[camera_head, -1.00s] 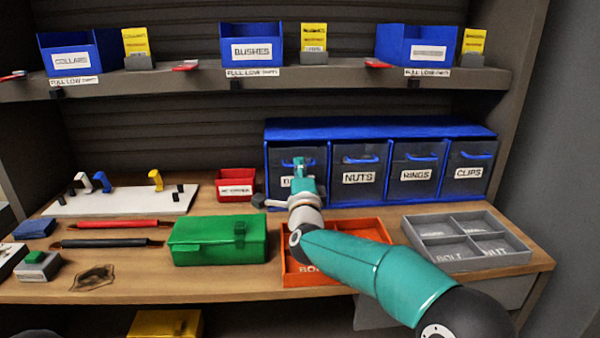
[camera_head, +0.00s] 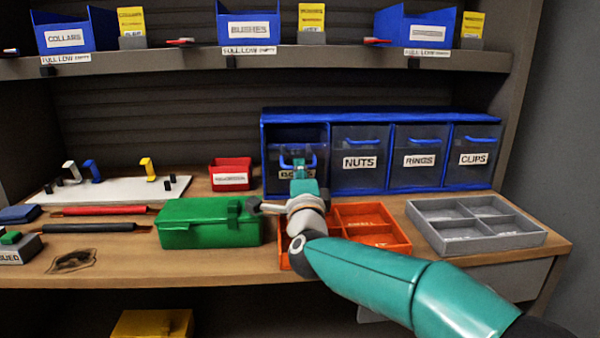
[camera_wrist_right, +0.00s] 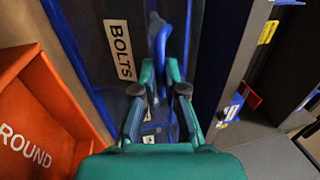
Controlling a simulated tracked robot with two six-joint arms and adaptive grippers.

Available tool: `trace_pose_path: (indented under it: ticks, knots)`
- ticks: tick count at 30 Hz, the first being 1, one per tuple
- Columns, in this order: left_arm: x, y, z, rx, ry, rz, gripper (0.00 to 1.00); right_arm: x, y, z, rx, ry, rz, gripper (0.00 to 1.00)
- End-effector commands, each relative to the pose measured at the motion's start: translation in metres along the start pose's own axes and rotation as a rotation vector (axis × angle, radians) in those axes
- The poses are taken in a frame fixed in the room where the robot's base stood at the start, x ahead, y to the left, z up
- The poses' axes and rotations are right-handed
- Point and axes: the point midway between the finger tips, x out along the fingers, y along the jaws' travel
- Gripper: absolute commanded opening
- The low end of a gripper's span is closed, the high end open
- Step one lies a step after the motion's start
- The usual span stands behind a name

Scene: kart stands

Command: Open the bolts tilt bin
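The bolts tilt bin (camera_head: 316,157) is the leftmost clear-fronted bin in the blue cabinet (camera_head: 380,118). Its front leans out at the top, with a dark gap above it. Its label is partly hidden by my right gripper (camera_head: 299,182). In the right wrist view the BOLTS label (camera_wrist_right: 120,50) is beside the blue handle (camera_wrist_right: 158,38). The fingers of my right gripper (camera_wrist_right: 160,72) are on both sides of the handle and appear closed on it. My left gripper is not in view.
The nuts (camera_head: 360,158), rings (camera_head: 419,158) and clips (camera_head: 472,158) bins are closed. An orange divided tray (camera_head: 400,246) lies under my right arm. A green case (camera_head: 205,225) is left of it, a grey divided tray (camera_head: 440,244) right. A red bin (camera_head: 231,177) stands left of the cabinet.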

Motion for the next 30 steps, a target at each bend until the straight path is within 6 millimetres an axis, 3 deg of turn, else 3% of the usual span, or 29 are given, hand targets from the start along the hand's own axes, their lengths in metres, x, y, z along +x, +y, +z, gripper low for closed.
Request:
trace_pose_path:
  ticks: [1, 4, 20, 26, 30]
  knots:
    - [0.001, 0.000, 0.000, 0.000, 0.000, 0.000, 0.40, 0.000, 0.013, 0.001, -0.002, -0.005, 0.023, 0.18]
    - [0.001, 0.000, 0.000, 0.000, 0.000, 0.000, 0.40, 0.000, 0.012, 0.001, -0.002, -0.005, 0.022, 0.34]
    - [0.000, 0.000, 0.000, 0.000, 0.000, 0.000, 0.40, -0.002, 0.004, 0.000, -0.001, -0.002, 0.008, 0.35]
    - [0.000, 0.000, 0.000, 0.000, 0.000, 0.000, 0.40, -0.016, 0.004, 0.000, -0.001, -0.002, 0.008, 0.35]
    - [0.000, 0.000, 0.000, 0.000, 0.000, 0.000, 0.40, -0.038, 0.004, 0.001, -0.002, -0.004, 0.010, 0.35]
